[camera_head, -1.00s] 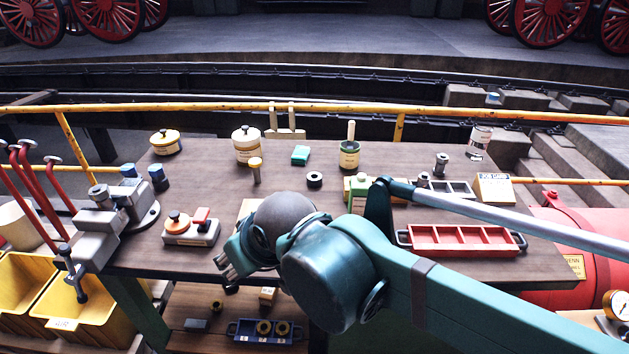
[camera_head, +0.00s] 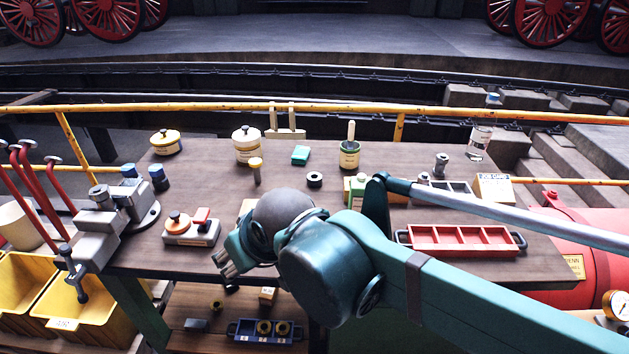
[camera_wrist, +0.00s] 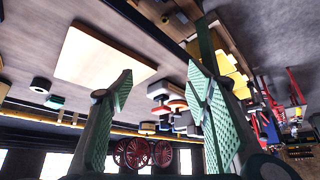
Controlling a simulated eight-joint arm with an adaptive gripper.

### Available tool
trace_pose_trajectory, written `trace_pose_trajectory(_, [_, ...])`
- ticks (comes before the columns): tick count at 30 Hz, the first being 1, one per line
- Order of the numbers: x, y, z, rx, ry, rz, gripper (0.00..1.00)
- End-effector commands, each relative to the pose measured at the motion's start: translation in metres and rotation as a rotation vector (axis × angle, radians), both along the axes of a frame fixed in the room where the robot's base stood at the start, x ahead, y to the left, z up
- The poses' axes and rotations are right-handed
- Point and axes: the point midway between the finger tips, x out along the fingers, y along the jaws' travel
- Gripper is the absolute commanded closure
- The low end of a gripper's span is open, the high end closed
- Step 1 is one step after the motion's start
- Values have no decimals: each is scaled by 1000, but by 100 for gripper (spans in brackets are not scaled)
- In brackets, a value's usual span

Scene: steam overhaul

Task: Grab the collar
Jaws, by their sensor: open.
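A short black ring, the likeliest collar (camera_head: 314,179), lies flat with its hole upward near the middle of the bench. In the wrist view, which is upside down, a dark round piece that looks like the same collar (camera_wrist: 40,85) shows at the left, apart from my fingers. My gripper (camera_head: 223,264) is at the bench's front edge, nearer the camera than the collar and to its left. Its two green ribbed fingers (camera_wrist: 160,85) are spread wide with nothing between them.
A pale board (camera_wrist: 105,58) lies on the bench near my gripper, mostly hidden by my arm in the head view. A tool block (camera_head: 192,229) and a vise (camera_head: 125,200) stand left. A red tray (camera_head: 460,238) lies right.

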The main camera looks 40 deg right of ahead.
Motion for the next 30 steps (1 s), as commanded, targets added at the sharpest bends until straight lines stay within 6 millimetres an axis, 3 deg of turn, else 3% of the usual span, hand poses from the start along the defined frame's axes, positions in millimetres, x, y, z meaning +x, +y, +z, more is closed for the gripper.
trace_pose_trajectory(11, [36,-37,20,13,31,-146,51])
trace_pose_trajectory(30, [107,-130,37,38,77,-473,51])
